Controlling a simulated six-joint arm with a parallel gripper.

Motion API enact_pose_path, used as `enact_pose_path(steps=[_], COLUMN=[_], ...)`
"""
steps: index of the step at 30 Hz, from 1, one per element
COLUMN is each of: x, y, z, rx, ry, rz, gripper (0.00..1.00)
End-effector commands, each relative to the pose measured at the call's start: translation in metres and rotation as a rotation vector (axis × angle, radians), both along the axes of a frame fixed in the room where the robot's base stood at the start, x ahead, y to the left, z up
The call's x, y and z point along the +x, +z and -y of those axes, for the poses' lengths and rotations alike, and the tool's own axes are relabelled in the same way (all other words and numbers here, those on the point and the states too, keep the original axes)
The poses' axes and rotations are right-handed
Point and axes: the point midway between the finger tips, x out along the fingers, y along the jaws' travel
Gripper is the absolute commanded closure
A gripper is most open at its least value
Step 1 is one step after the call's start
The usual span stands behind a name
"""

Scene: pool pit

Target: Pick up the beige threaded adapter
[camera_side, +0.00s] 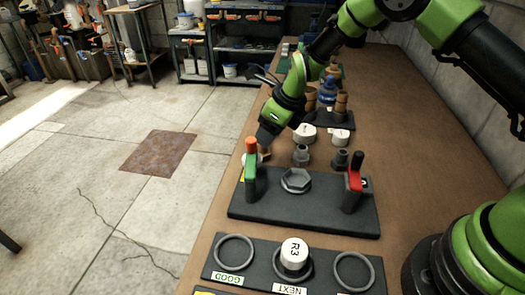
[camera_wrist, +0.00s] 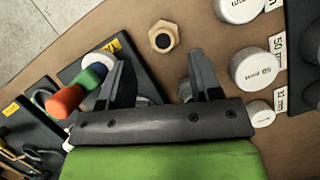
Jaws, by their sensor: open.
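The beige threaded adapter (camera_wrist: 163,36) shows in the wrist view at top centre, on the brown bench. It has a hexagonal rim and a dark centre hole. My gripper (camera_wrist: 158,72) is open and empty; its two dark fingers stand apart, with the adapter beyond their tips and roughly in line with the gap. In the side view my gripper (camera_side: 268,137) points down near the bench's left edge, behind the green valve. A small beige part (camera_side: 265,156) shows just below it, partly hidden by the valve.
A dark plate (camera_side: 270,206) carries a green valve with an orange handle (camera_side: 251,168), a hexagonal socket (camera_side: 296,180) and a red valve (camera_side: 353,178). Grey fittings (camera_side: 301,156) and white caps (camera_side: 304,133) stand nearby. A front tray (camera_side: 252,276) has rings and a cap marked R3 (camera_side: 294,251).

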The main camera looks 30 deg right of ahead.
Motion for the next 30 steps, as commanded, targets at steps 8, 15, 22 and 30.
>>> enact_pose_path(steps=[8,15,22,30], x=[0.013,0.022,0.023,0.023], y=[-0.026,-0.049,-0.050,-0.050], z=[-0.003,-0.007,-0.007,-0.007], rx=[0.001,0.000,0.000,0.000], ry=[-0.001,0.000,0.000,0.000], rz=[-0.001,0.001,0.001,0.002], gripper=[0.42,0.42,0.42,0.83])
